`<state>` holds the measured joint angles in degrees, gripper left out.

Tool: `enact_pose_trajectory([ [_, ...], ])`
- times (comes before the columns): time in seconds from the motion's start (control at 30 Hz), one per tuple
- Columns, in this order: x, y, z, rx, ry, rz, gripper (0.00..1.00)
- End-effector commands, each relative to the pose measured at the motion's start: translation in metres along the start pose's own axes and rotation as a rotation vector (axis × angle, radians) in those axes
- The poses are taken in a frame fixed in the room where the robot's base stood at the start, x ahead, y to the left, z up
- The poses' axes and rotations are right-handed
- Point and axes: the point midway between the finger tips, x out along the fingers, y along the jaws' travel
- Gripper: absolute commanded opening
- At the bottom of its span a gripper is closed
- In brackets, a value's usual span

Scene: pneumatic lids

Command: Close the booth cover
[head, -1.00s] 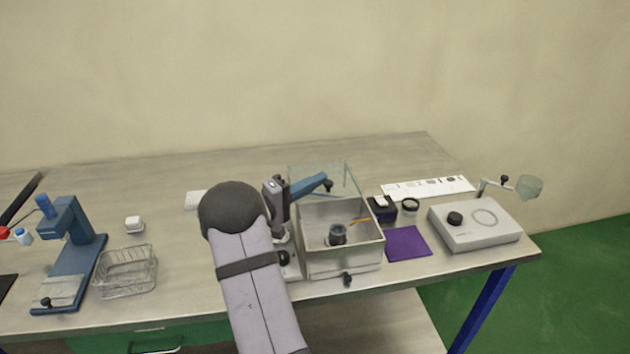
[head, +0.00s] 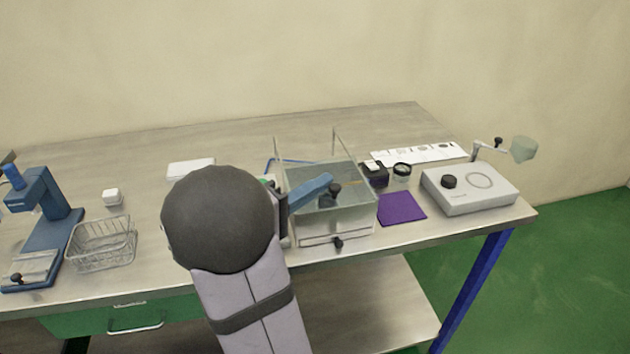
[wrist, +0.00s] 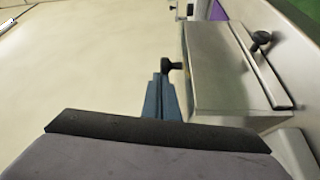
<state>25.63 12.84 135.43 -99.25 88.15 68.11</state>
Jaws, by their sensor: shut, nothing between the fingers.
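The booth (head: 355,222) is a grey open-topped box near the table's front edge, with a clear, greenish cover (head: 312,172). In the head view the cover appears to lie low across the box top; I cannot tell whether it is fully seated. A dark knob (head: 335,188) shows over it and also stands out in the wrist view (wrist: 171,65). My gripper (head: 326,181) has blue fingers, which are shut and empty. They reach over the booth from the left with their tips beside the knob. Contact is unclear. My wrist hides the booth's left side.
A second knob (head: 337,242) juts from the booth's front. Right of the booth are a purple mat (head: 402,208), a dark box (head: 374,174) and a grey device (head: 475,195). A wire basket (head: 102,245) and blue stand (head: 45,225) are at left.

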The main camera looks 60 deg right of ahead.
Motion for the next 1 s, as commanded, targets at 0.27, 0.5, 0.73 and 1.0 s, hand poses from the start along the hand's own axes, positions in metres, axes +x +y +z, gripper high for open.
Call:
enact_pose_trajectory([
  [0.27,-0.002,0.0,0.007,-0.005,-0.01,0.0,0.0],
  [0.5,-0.001,0.0,0.007,-0.006,-0.012,0.001,0.0],
  [0.73,0.003,-0.001,-0.005,-0.003,-0.01,0.0,0.0],
  [1.0,0.002,-0.003,-0.039,-0.001,0.006,-0.001,0.0],
])
